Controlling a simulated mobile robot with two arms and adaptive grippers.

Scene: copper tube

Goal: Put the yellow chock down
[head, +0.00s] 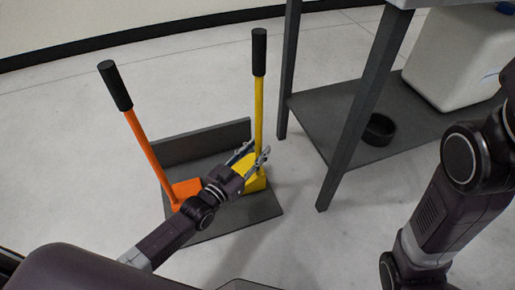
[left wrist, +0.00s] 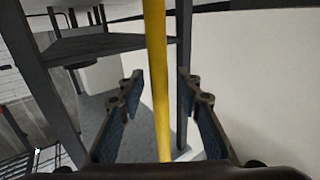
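The yellow chock (head: 259,112) has an upright yellow rod, a black grip on top and a yellow wedge at its foot. It stands at the right part of a dark grey rack (head: 238,214) on the floor. My left gripper (head: 252,153) is low by the rod, just above the wedge, with its fingers apart. In the left wrist view the yellow rod (left wrist: 158,80) runs upright between the two open fingers (left wrist: 160,90), with a gap on each side. The wedge is partly hidden by the gripper in the head view. My right gripper is out of view.
An orange chock (head: 148,145) with a tilted handle stands left on the same rack. A grey metal table (head: 365,90) with a low shelf stands right, holding a white canister (head: 458,60) and a black ring (head: 379,129). The floor in front of the table is clear.

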